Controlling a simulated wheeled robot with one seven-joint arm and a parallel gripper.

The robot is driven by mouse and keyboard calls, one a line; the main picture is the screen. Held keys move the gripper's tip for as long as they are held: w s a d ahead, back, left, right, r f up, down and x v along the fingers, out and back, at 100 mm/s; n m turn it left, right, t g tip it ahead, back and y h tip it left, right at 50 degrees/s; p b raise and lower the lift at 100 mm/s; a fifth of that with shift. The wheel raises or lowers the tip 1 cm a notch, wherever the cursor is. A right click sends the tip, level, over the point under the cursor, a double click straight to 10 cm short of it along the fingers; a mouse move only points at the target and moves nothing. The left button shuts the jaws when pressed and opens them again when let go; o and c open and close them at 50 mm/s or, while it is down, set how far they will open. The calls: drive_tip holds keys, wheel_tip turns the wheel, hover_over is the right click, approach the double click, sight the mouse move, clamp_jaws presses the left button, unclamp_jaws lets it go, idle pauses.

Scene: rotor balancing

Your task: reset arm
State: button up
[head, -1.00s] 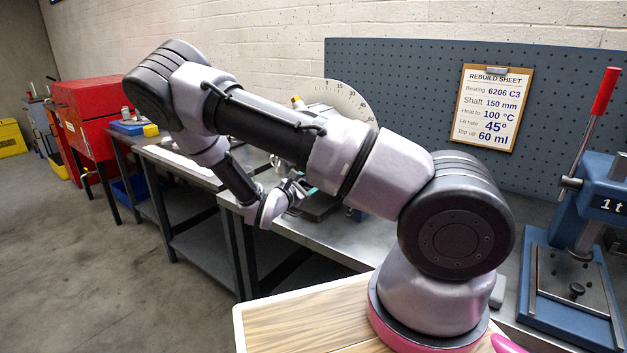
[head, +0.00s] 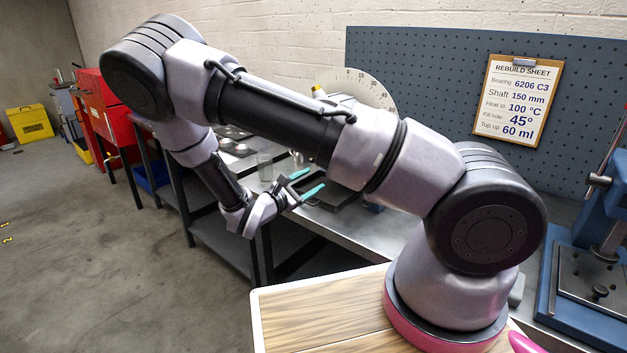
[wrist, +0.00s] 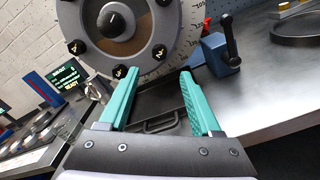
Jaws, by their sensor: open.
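My gripper (head: 306,184) is open, with its teal fingers spread apart in front of the bench edge. In the wrist view my gripper (wrist: 160,98) is also open, and nothing is between the fingers. Beyond them the wrist view shows a grey rotor disc (wrist: 122,30) with several black knobs around its face. My arm stretches up and left across the head view and hides part of the bench.
A steel bench (head: 350,232) runs along the wall. A dark tray (wrist: 155,108) lies under the rotor. A blue clamp (wrist: 220,52) stands to its right. A blue press (head: 590,270) is at the right. The floor (head: 90,250) at left is clear.

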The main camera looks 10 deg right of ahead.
drive_tip(key=s+d+r+m+g+y, duration=0.6)
drive_tip(key=s+d+r+m+g, duration=0.2)
drive_tip(key=s+r+m+g, duration=0.35)
drive_tip(key=s+a+r+m+t+y, duration=0.1)
drive_tip(key=s+r+m+t+y, duration=0.3)
drive_tip(key=r, duration=0.7)
drive_tip(key=s+a+r+m+t+y, duration=0.1)
drive_tip(key=s+r+m+t+y, duration=0.3)
drive_tip(key=r, duration=0.7)
drive_tip(key=s+m+y, duration=0.2)
drive_tip(key=m, duration=0.1)
drive_tip(key=shift+s+a+r+m+y, duration=0.15)
drive_tip(key=shift+s+r+m+y, duration=0.1)
drive_tip(key=shift+m+y, duration=0.1)
